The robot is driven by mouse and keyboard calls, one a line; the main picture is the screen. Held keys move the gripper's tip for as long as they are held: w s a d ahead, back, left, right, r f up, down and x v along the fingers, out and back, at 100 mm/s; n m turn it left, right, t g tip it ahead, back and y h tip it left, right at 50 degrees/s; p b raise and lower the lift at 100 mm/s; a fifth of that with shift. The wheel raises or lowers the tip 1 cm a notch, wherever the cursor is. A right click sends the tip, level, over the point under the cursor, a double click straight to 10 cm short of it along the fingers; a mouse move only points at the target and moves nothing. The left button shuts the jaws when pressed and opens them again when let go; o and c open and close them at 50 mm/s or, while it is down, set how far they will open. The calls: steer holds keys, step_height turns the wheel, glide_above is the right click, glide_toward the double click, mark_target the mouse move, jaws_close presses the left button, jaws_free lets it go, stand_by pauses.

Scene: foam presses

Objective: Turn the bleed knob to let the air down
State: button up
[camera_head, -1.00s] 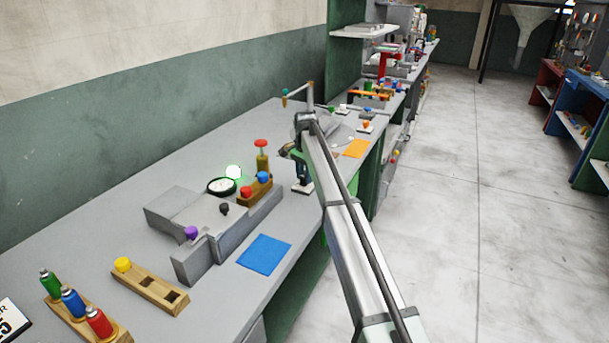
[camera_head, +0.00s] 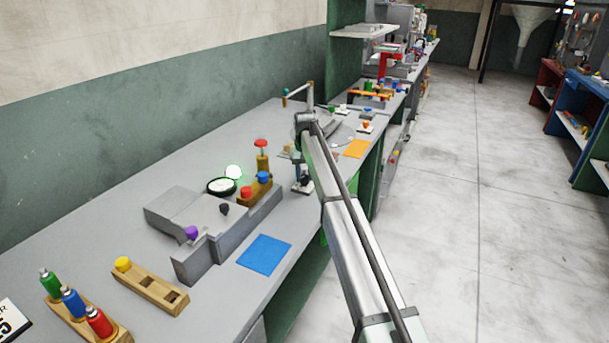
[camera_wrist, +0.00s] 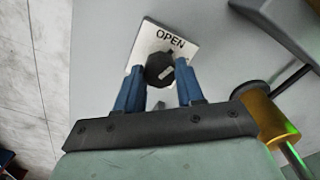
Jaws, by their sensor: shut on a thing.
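In the head view my gripper (camera_head: 303,178) points down at the plate (camera_head: 308,187) near the bench's right edge; the knob is not distinct there. A round gauge (camera_head: 221,186) with a dark rim sits left of it; its reading is too small to tell.
A brass cylinder (camera_wrist: 265,118) is close at right in the wrist view. A blue mat (camera_head: 264,255) lies in front. A thin post (camera_head: 310,95) rises behind.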

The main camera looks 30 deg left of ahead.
mark_target(304, 176)
steer(key=shift+n, duration=1.9)
steer(key=o, duration=1)
steer(key=shift+o, duration=0.2)
step_height(304, 176, up, 14)
steer(key=shift+f, duration=0.1)
